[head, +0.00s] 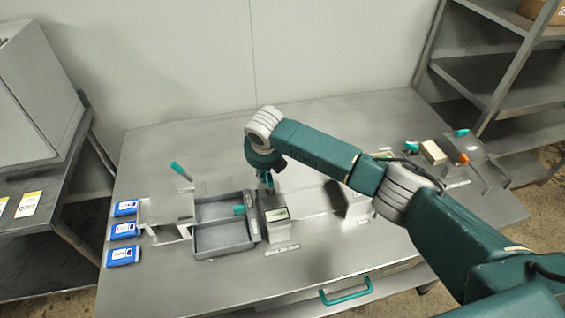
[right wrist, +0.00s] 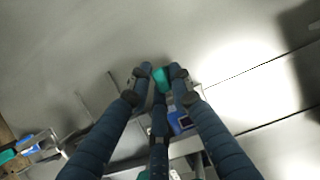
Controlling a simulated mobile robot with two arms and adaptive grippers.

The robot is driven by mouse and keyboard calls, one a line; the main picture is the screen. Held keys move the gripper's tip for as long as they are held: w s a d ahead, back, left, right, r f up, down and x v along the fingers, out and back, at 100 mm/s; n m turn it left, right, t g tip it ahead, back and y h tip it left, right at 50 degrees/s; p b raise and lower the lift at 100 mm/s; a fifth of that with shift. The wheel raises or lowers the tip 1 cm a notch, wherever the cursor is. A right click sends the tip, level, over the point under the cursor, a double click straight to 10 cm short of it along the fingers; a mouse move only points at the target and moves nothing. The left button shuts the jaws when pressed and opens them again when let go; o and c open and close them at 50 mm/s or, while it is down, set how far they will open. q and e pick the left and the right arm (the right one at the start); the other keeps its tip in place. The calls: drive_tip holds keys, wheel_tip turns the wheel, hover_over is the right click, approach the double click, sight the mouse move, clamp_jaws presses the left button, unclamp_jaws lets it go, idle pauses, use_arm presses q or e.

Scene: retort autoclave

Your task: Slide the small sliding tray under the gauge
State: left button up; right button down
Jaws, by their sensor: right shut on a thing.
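A dark grey tray (head: 222,252) with two compartments lies on the steel table, left of a small grey box with a display window (head: 277,213), which may be the gauge. A teal piece (head: 239,210) shows at the tray's right side. My right gripper (head: 268,182) is just behind the display box. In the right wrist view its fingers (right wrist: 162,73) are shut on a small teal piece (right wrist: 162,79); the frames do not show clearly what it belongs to. A blue-lit display (right wrist: 181,122) shows below the fingers there. My left gripper is out of view.
Several blue-and-white packs (head: 123,230) lie at the table's left edge beside a light metal stand (head: 163,212). A teal lever (head: 180,170) rises behind it. A cream block (head: 433,152) and a grey device stand at the right. The table's back strip is clear.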

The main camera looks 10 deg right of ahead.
drive_tip(key=shift+a+r, duration=0.1)
drive_tip(key=shift+a, duration=0.25)
drive_tip(key=c, duration=1.5)
unclamp_jaws()
drive_tip(key=shift+a, duration=0.15)
drive_tip(key=shift+c, duration=0.2)
drive_tip(key=v, duration=1.2)
